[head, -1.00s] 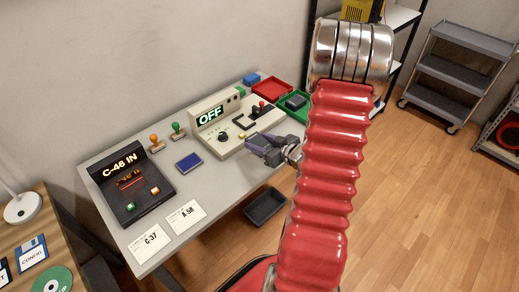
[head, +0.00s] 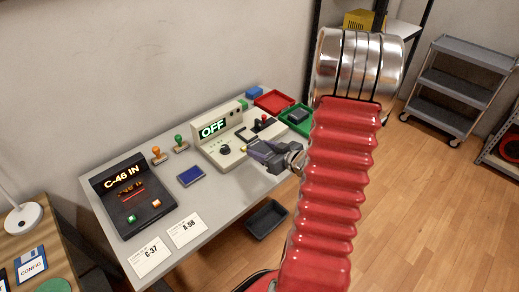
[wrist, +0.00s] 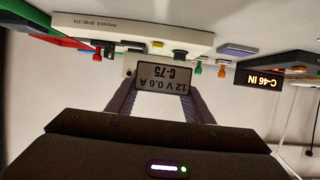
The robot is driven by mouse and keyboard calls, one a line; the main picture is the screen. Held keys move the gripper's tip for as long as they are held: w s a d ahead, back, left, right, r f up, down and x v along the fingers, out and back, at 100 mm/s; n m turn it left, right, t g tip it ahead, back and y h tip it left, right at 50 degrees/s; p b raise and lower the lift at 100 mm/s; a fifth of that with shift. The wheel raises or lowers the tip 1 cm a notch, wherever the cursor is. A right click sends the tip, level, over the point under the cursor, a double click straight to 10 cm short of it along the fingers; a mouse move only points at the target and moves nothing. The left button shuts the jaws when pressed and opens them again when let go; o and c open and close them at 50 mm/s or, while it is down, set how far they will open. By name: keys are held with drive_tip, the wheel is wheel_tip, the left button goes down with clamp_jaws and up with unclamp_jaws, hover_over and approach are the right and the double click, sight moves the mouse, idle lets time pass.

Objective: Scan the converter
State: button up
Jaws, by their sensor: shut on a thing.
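My gripper (head: 262,152) is shut on a small dark block in the wrist view, the converter (wrist: 163,77), whose label reads "12 V 0.6 A C-75" upside down. In the head view the gripper is over the right front part of the grey table, beside the test unit; the converter is hard to make out there. The black scanner (head: 147,213) stands at the table's left end, apart from the gripper. Its display (head: 121,179) reads "C-46 IN", and it also shows in the wrist view (wrist: 259,79). A red line glows on it.
The beige test unit (head: 222,148) shows "OFF". A blue pad (head: 191,176) and two stamps, orange (head: 159,155) and green (head: 181,143), lie between it and the scanner. Cards C-37 (head: 149,257) and A-58 (head: 187,231) lie in front. Red (head: 274,101) and green (head: 294,117) trays stand at the back right.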

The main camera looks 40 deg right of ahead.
drive_tip(key=w+a+r, duration=0.3)
drive_tip(key=w+a, duration=0.4)
drive_tip(key=w, duration=0.1)
drive_tip(key=w+a+r, duration=0.2)
drive_tip(key=a, duration=0.6)
drive_tip(key=w+a+r, duration=0.2)
drive_tip(key=a, duration=0.6)
drive_tip(key=w+a+r, duration=0.2)
drive_tip(key=w+a, duration=0.1)
drive_tip(key=a, duration=0.5)
drive_tip(key=shift+a, duration=0.35)
